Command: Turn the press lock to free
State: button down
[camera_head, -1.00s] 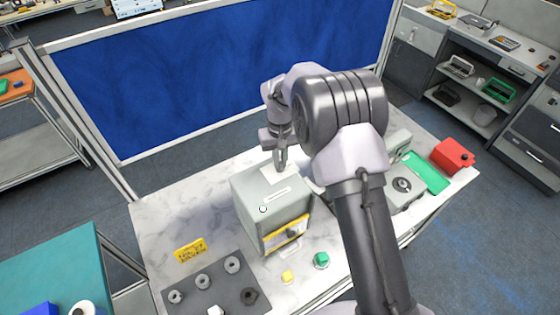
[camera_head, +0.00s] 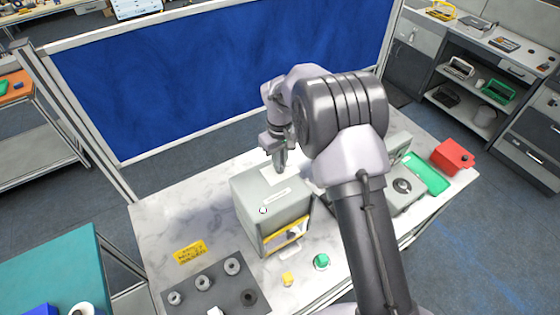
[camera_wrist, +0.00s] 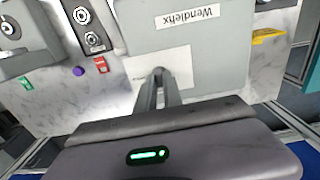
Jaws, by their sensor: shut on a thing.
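The press is a grey box (camera_head: 262,205) with a yellow-edged front, standing on the marble table; its top shows in the wrist view (camera_wrist: 205,70) with a "Wendlehx" label. My gripper (camera_head: 281,170) points down at the rear part of its top, over a white label (camera_wrist: 172,64). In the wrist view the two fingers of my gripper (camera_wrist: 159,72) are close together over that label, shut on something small. I take it to be the press lock; it is almost wholly hidden by the fingertips, so its setting cannot be read.
A dark plate (camera_head: 215,285) with several round parts lies at the front left, beside a yellow sign (camera_head: 190,251). A green knob (camera_head: 321,261) and a yellow one (camera_head: 287,279) stand before the press. A red box (camera_head: 453,156) and green tray (camera_head: 428,172) are at the right.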

jog(key=c, duration=1.5)
grip_release()
notch_tip(320, 180, up, 18)
jog(key=shift+f, duration=0.25)
